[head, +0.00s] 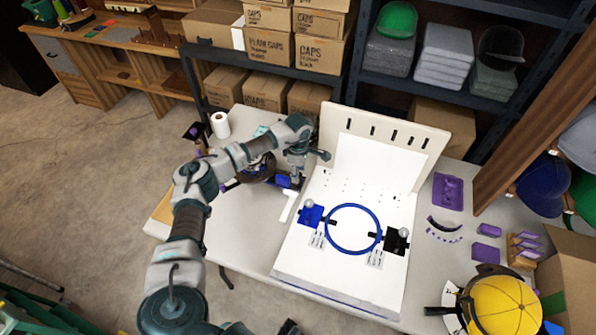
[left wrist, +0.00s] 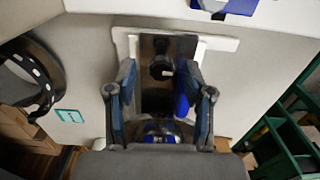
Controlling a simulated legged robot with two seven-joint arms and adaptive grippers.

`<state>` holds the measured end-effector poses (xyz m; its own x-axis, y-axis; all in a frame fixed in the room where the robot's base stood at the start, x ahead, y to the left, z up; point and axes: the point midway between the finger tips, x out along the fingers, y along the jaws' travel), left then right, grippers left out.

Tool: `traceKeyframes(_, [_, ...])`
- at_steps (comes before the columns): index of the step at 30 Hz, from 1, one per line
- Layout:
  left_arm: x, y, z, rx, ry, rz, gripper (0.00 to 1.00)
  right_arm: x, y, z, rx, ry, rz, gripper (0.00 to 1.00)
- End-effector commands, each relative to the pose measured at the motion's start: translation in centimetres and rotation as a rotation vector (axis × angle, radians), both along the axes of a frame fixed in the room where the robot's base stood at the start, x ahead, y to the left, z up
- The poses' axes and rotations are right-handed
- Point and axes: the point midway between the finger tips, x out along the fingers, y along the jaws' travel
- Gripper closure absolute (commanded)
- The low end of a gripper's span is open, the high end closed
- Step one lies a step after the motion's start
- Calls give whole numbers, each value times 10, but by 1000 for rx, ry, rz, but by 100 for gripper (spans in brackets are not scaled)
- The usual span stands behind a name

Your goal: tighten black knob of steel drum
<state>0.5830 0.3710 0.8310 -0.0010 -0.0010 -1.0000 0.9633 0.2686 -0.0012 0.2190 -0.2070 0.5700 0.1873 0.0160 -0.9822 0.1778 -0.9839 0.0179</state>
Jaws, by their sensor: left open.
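My left gripper (head: 296,178) reaches down over the table, just left of the white board. In the left wrist view its two fingers (left wrist: 159,88) are apart, one on each side of a dark steel-looking piece. A black knob (left wrist: 161,67) shows between the fingertips, and I see no clear contact on it. This dark piece, which may be the steel drum, has a blue part (left wrist: 183,100) on its right side and a white T-shaped base (head: 287,207) by it. In the head view the gripper mostly hides the knob. My right gripper is not seen.
The white board (head: 340,275) with a blue ring (head: 353,251) stands close right of the gripper. A black cap hoop (left wrist: 30,82) lies left. A paper roll (head: 220,124), purple pieces (head: 448,192) and a yellow cap (head: 503,305) are farther off. Shelved boxes stand behind.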

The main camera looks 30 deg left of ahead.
Motion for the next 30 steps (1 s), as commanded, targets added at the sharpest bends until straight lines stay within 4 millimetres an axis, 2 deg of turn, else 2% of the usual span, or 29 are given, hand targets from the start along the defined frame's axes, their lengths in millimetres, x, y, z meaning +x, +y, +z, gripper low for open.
traceKeyframes(5, [1,0,20,-1,-3,0,48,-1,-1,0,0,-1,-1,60])
traceKeyframes(12, [2,1,74,-2,-5,0,48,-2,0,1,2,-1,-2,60])
traceKeyframes(18, [2,2,106,-2,-2,0,48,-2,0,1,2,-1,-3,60])
traceKeyframes(22, [2,3,116,-1,0,1,48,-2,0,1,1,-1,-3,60])
traceKeyframes(30, [1,3,118,-2,-1,0,48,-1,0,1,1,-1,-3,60])
